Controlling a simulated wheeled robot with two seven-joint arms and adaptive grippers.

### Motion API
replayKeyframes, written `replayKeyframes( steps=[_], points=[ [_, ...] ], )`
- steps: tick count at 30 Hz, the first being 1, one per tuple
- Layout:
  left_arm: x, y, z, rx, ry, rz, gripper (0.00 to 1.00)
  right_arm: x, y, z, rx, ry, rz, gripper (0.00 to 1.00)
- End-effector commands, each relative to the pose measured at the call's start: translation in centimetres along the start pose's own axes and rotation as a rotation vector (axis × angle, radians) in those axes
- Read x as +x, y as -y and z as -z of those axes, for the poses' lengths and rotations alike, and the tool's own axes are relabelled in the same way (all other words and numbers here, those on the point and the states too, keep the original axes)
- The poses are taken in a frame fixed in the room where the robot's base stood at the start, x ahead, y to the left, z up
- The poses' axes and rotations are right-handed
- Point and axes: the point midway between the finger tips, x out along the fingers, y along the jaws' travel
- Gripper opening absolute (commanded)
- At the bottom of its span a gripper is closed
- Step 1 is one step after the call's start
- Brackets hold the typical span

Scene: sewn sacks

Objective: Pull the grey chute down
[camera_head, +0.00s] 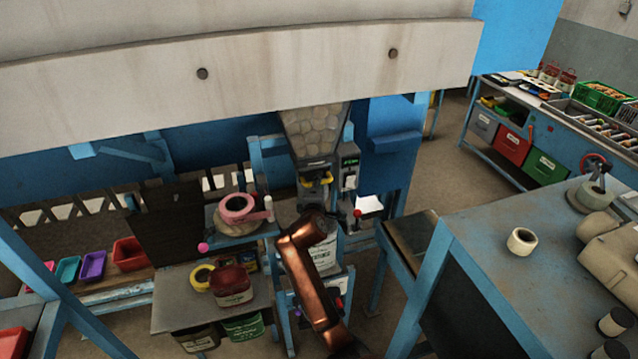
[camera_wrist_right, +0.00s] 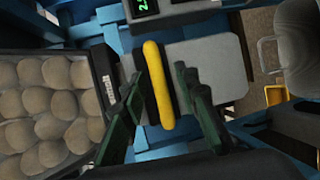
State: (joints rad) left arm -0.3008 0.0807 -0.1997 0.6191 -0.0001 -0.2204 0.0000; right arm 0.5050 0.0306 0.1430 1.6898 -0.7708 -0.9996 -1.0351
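In the right wrist view the chute is a pale grey block (camera_wrist_right: 215,62) beside the upright yellow bar (camera_wrist_right: 157,88). My right gripper (camera_wrist_right: 160,80) is open, with one dark green finger on each side of the bar. Gaps show between bar and fingers. In the head view my copper-coloured right arm reaches up to just below the chute and hides part of the stand. My left gripper is in neither view.
The hopper (camera_head: 313,130) holds potato-like lumps. A small green display (camera_head: 350,161) and a red-knobbed lever (camera_head: 357,213) sit right of the chute. A shelf with a pink tape roll (camera_head: 237,207) is at left. A blue-framed bench (camera_head: 500,262) stands at right.

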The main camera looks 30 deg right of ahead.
Motion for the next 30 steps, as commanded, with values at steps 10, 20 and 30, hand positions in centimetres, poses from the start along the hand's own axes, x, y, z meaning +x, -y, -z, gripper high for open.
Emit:
replayKeyframes(
  steps=[10, 20, 30],
  points=[
    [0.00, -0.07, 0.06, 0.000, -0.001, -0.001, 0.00, -0.03, 0.03, 0.01, 0.000, 0.000, 0.001, 0.05],
    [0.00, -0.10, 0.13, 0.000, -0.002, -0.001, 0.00, -0.04, 0.03, 0.01, -0.001, 0.000, 0.000, 0.00],
    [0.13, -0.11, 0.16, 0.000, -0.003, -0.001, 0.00, -0.02, 0.18, 0.24, -0.001, -0.002, 0.000, 0.00]
  ],
)
